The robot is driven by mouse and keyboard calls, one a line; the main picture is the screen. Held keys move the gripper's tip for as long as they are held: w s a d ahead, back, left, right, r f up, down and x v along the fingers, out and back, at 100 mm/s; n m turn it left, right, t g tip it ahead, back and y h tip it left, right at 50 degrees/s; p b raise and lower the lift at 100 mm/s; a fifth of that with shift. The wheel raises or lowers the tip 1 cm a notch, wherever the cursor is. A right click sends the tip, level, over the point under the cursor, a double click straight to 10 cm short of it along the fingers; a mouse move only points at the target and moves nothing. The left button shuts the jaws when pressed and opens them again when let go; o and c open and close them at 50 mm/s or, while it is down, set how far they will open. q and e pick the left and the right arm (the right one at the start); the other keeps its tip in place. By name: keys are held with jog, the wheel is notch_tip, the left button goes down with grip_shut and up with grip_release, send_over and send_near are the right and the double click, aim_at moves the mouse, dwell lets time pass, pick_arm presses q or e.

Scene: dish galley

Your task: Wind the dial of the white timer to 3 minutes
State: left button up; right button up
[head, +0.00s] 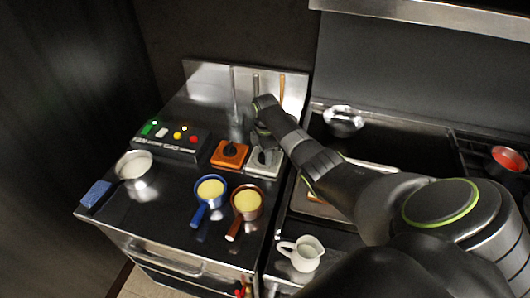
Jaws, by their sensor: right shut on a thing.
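The white timer (265,163) stands at the right edge of the left counter, just right of an orange timer (231,154). My right arm reaches in from the right, and my right gripper (262,143) is over the white timer. It is shut on what appears to be the white timer's dial. The gripper and wrist hide part of the dial, so its setting cannot be read. My left gripper is not in view.
A black panel with coloured buttons (172,141) stands behind. A white jug (303,253) is at the front.

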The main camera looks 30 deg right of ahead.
jog(key=o, duration=1)
notch_tip(320, 180, up, 10)
jog(key=shift+w+b, duration=0.1)
jog(key=shift+b, duration=1.05)
jog(key=shift+r+p, duration=1.7)
jog(key=shift+r, duration=2.05)
